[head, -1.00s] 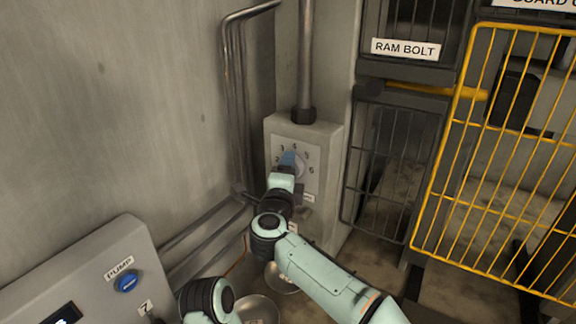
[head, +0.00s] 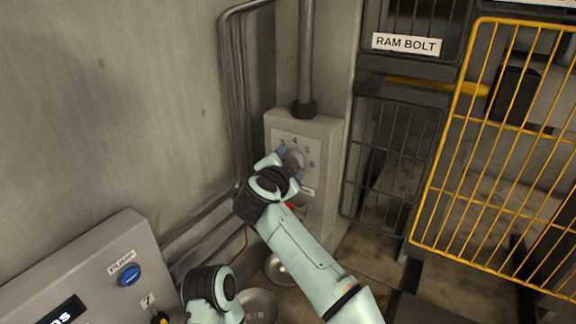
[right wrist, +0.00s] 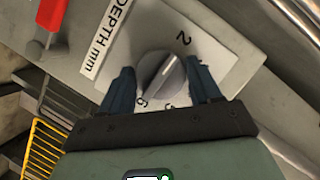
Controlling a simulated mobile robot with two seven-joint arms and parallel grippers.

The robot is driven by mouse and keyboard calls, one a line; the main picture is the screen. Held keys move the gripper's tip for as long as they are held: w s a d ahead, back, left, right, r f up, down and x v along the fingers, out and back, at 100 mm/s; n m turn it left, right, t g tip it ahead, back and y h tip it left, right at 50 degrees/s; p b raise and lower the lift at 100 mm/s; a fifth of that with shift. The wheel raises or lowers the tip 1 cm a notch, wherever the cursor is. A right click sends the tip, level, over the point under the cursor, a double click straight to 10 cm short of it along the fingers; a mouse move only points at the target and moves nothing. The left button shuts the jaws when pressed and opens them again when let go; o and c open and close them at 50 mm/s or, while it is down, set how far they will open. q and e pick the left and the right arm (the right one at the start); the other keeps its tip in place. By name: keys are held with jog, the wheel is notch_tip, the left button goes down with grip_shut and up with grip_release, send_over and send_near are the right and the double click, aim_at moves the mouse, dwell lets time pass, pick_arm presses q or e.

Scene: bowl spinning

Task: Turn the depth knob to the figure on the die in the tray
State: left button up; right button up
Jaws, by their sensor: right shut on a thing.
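The depth knob (right wrist: 160,78) is a grey round knob with a white line on a white dial plate, beside the label DEPTH mm (right wrist: 112,38). In the right wrist view its line slants to the upper right, toward the side of the 2. My right gripper (right wrist: 160,88) has one blue finger on each side of the knob and is shut on it. In the head view, the right hand (head: 278,163) covers part of the dial. A round metal dish (head: 257,303) at the bottom holds something small with unreadable marks. I cannot make out a die figure. My left gripper is out of view.
The knob's grey box (head: 318,128) stands below a vertical pipe (head: 306,60). A red lever (right wrist: 50,18) sits near the label. A pump panel (head: 85,275) stands left, and a yellow guard (head: 500,150) right.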

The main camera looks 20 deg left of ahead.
jog(key=shift+n, duration=0.3)
jog(key=o, duration=1)
jog(key=shift+a, duration=0.1)
jog(key=shift+o, duration=0.2)
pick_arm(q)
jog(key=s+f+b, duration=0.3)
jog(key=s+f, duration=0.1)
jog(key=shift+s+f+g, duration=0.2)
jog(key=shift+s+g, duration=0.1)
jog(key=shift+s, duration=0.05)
pick_arm(e)
jog(key=v, duration=1.3)
jog(key=shift+s, duration=0.2)
